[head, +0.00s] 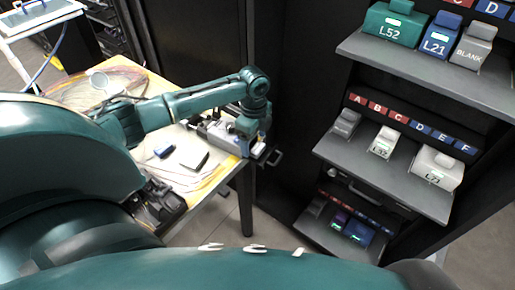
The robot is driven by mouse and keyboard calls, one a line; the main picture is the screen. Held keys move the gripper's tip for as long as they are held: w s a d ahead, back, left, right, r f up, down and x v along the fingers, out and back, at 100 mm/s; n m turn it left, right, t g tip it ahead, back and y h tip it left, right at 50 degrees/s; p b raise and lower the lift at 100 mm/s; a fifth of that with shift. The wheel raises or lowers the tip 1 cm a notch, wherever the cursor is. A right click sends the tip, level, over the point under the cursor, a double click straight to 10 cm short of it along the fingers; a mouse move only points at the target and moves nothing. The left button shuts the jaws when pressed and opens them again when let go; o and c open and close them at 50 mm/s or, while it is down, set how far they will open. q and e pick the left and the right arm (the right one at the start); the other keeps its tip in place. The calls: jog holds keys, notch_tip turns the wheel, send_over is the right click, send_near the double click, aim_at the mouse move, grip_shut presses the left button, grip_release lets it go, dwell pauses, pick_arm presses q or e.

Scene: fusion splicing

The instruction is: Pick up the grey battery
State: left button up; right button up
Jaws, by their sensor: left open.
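I cannot tell for sure which thing is the grey battery. A grey block marked BLANK (473,46) stands on the top shelf at the right. A smaller grey block (346,122) stands at the left end of the middle shelf. My left gripper (258,150) is open and points down at the right end of the table, beside a grey device (218,133) that my arm partly hides. It is well apart from both grey blocks. My right gripper is not in view.
The top shelf (400,62) also holds green and blue blocks; the middle shelf (390,180) holds two white ones. A lower shelf (325,235) has dark blocks. The table (228,170) bears a dark flat item (194,157) and cables. Bare floor shows below the table.

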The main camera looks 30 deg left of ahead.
pick_arm(q)
notch_tip(320, 180, down, 2)
jog(key=c, duration=1.1)
